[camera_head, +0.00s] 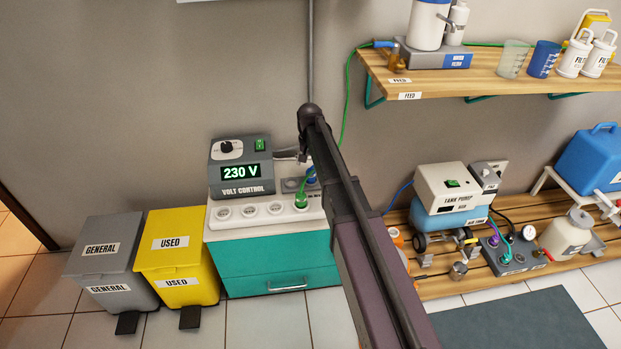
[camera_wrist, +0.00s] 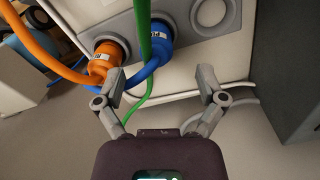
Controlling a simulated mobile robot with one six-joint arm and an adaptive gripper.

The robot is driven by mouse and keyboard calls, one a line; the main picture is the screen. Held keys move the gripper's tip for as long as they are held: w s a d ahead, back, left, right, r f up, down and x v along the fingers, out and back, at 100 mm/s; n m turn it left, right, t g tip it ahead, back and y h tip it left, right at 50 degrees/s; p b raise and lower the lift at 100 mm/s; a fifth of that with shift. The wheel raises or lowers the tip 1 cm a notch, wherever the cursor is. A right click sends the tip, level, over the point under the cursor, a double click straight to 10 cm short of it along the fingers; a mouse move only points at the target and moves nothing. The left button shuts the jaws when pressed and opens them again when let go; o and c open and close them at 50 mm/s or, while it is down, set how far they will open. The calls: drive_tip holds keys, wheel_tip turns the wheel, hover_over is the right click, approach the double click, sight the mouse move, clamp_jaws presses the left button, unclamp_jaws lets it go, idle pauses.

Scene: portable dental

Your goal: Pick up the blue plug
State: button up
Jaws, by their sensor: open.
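The blue plug (camera_wrist: 162,36) sits in a round socket on a grey panel, at the top middle of the wrist view. Its blue cable bends down and left from it. A green cable (camera_wrist: 145,30) hangs down in front of the plug's left side. My gripper (camera_wrist: 160,82) is open and empty, its two fingers apart, below the plug in the picture and not touching it. In the head view a bit of the blue plug (camera_head: 311,174) shows beside my arm, which hides most of my gripper.
An orange plug (camera_wrist: 104,57) with an orange cable sits just left of the blue one. An empty round socket (camera_wrist: 212,12) is at its right. In the head view a green plug (camera_head: 300,201) stands on the white power strip (camera_head: 237,223), below the voltage control box (camera_head: 240,185).

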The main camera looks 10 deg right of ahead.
sight(311, 170)
drive_tip(key=shift+f, duration=0.1)
drive_tip(key=shift+s+d+f+b, duration=0.1)
drive_tip(key=shift+f+b, duration=1.15)
drive_tip(key=shift+b, duration=0.05)
drive_tip(key=shift+s+d+f+b, duration=0.1)
drive_tip(key=shift+f+b, duration=1.15)
drive_tip(key=shift+b, duration=0.05)
clamp_jaws()
